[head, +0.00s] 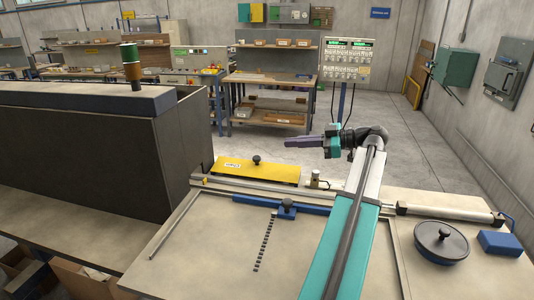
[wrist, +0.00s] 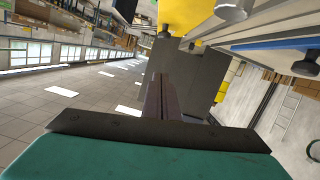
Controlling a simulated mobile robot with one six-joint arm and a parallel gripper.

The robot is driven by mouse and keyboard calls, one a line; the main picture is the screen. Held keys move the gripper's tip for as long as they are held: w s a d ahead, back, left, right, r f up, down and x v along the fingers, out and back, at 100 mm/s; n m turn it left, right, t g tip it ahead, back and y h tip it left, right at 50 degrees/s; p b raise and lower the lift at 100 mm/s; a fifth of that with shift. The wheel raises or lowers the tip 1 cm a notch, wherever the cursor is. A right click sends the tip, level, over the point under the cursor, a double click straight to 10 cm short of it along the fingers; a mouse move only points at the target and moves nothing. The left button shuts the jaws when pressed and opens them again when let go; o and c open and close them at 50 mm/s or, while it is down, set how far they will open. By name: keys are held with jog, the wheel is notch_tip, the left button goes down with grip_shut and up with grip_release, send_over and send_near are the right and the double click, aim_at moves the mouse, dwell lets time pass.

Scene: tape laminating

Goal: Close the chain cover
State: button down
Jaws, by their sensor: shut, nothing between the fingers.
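The chain cover appears to be the yellow panel (head: 255,174) with a black knob (head: 257,160) and a white label, at the back edge of the machine table. It looks low and nearly flat; I cannot tell whether it is fully seated. Part of a yellow surface (wrist: 185,14) also shows at the top of the wrist view. My gripper (head: 287,142) is above and to the right of the panel, apart from it, its dark purple fingers pointing left. The fingers (wrist: 158,77) are shut together and empty in the wrist view.
A large dark box-shaped housing (head: 110,150) stands left of the panel. A blue bar (head: 235,201) with a knobbed slider (head: 286,207) lies in front of it. A round lidded pot (head: 441,241) and a control panel on a post (head: 346,62) are at the right and back.

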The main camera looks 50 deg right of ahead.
jog(key=p, duration=0.4)
send_over(266, 167)
jog(key=shift+s+a+f, duration=0.15)
jog(key=shift+a+f, duration=0.05)
jog(key=shift+f, duration=0.25)
jog(key=shift+s+a+f, duration=0.15)
jog(key=shift+f, duration=0.25)
jog(key=shift+w+d+f, duration=0.1)
jog(key=shift+w+f, duration=0.15)
jog(key=shift+f, duration=0.7)
jog(key=shift+w+d+f, duration=0.1)
jog(key=shift+d+f, duration=0.1)
jog(key=shift+f, duration=1)
